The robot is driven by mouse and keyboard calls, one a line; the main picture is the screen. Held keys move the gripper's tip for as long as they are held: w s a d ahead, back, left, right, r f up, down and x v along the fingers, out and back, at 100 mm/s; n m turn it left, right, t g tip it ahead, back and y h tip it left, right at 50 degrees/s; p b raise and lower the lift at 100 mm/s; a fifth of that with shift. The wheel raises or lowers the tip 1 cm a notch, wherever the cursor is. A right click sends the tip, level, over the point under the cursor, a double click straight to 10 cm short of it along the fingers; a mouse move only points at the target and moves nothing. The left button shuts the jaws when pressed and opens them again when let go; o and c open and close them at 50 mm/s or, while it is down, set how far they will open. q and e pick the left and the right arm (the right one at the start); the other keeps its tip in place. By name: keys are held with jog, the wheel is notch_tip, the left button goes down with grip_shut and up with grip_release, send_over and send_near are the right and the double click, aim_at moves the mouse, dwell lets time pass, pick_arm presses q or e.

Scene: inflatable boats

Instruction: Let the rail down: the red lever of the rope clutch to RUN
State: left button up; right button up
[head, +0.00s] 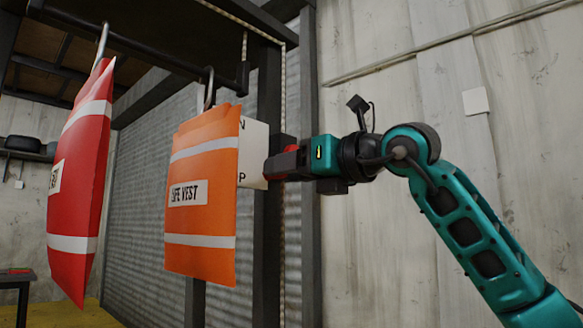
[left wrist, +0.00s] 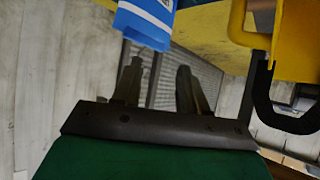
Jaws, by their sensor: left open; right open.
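A white plate (head: 252,152) is fixed by a dark upright post, partly hidden behind the orange life vest bag. Only the letter ends "N" above and "P" below show on it. My right gripper (head: 272,168) reaches in from the right to the plate's right edge, with its jaws open. Small red parts, likely the lever (head: 292,148), show right at the fingers. The gripper covers most of it, so I cannot tell its position or whether the fingers touch it. My left gripper (left wrist: 160,82) is open and empty in the left wrist view.
An orange life vest bag (head: 200,215) and a red bag (head: 80,180) hang from hooks left of the plate. The dark post (head: 268,225) stands behind my right gripper. In the left wrist view, a blue and white item (left wrist: 147,22) and a yellow frame (left wrist: 238,22) are close.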

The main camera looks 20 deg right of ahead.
jog(key=shift+c, duration=0.3)
grip_shut()
dwell(0.4)
